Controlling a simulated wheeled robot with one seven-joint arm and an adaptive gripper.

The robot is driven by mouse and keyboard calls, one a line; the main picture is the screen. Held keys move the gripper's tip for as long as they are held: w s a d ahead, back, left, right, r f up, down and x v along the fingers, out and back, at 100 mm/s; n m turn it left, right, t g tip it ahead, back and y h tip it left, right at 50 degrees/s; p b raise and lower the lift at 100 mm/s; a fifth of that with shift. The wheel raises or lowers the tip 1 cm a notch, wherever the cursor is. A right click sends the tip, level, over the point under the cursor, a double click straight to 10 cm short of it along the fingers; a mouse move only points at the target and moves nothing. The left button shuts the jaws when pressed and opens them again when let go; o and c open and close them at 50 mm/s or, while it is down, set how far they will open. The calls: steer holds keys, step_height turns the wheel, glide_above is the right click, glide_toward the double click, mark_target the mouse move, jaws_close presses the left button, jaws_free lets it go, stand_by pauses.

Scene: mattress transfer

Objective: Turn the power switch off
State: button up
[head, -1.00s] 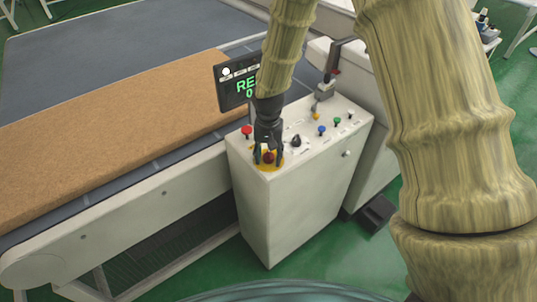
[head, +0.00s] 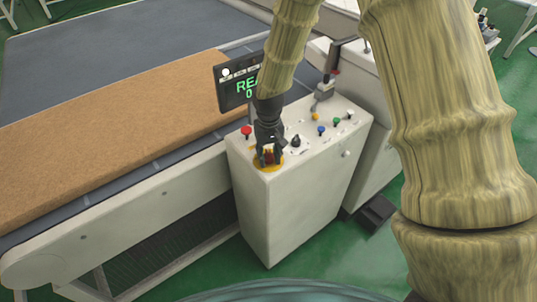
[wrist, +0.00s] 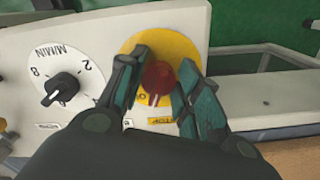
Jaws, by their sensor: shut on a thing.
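The power switch (wrist: 157,78) is a red rotary knob on a round yellow plate (wrist: 181,47) at the panel's front corner. In the head view the red knob (head: 269,157) shows between my fingers. My gripper (head: 268,156) reaches down from above and is shut on the red knob, one dark finger on each side. In the wrist view my gripper (wrist: 163,75) straddles the knob. The knob has a pale mark near its lower edge, beside part of a printed "O". The fingers hide part of the yellow plate and its label.
A white control box (head: 300,200) carries the panel. Near the switch are a black dial (head: 295,141), a red button (head: 246,131) and several coloured buttons. A display (head: 238,85) stands behind. A brown mattress (head: 110,140) lies on the conveyor at left.

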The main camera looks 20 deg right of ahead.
steer(key=n, duration=0.6)
steer(key=shift+d+p, duration=0.15)
steer(key=shift+p, duration=0.2)
steer(key=n, duration=0.4)
steer(key=shift+w+p, duration=0.1)
steer(key=shift+p, duration=0.2)
steer(key=shift+w+d+n+p, duration=0.1)
steer(key=shift+n+p, duration=0.2)
steer(key=shift+n, duration=1.3)
steer(key=o, duration=1)
steer(key=shift+c, duration=0.2)
step_height(320, 180, up, 12)
steer(key=shift+f, duration=0.1)
